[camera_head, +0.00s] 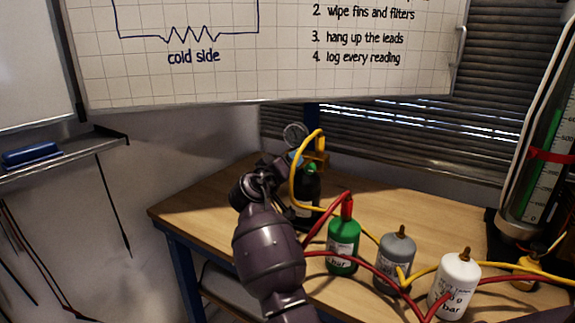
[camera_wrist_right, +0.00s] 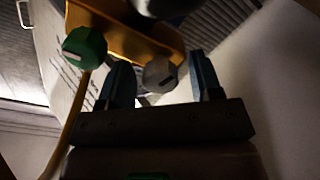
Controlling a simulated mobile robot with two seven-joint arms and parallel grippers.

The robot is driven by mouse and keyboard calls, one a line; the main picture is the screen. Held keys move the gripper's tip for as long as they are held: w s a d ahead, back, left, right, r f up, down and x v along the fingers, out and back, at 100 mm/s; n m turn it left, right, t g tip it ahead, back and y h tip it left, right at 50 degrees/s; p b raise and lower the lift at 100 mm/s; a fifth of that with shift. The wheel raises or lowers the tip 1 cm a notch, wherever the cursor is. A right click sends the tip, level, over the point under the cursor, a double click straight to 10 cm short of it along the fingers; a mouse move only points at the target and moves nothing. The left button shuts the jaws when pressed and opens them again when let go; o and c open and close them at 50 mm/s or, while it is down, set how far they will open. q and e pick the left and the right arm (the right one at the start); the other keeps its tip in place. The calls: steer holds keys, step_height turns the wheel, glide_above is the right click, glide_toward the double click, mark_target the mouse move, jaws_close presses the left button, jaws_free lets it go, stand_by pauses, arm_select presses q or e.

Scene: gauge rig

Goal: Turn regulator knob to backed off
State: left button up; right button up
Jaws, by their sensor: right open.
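The regulator (camera_head: 315,153) has a yellow body and a round gauge (camera_head: 295,134), and sits on top of a dark bottle (camera_head: 309,188) on the bench. In the right wrist view its yellow body (camera_wrist_right: 115,33) carries a grey knob (camera_wrist_right: 158,76) with a dark pointer mark and a green knob (camera_wrist_right: 85,48). My right gripper (camera_wrist_right: 161,82) is open. Its two fingers stand on either side of the grey knob, apart from it as far as I can see. The green knob is outside the left finger. In the head view my wrist partly hides the gripper. My left gripper is not in view.
Green (camera_head: 342,247), grey (camera_head: 396,262) and white (camera_head: 456,285) bottles stand on the wooden bench (camera_head: 215,203), with red and yellow hoses between them. A tall gauge column (camera_head: 540,165) stands at the right. A whiteboard (camera_head: 270,60) hangs above.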

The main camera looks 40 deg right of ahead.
steer(key=c, duration=0.9)
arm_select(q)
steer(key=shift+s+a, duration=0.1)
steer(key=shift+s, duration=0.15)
arm_select(e)
steer(key=shift+c, duration=0.2)
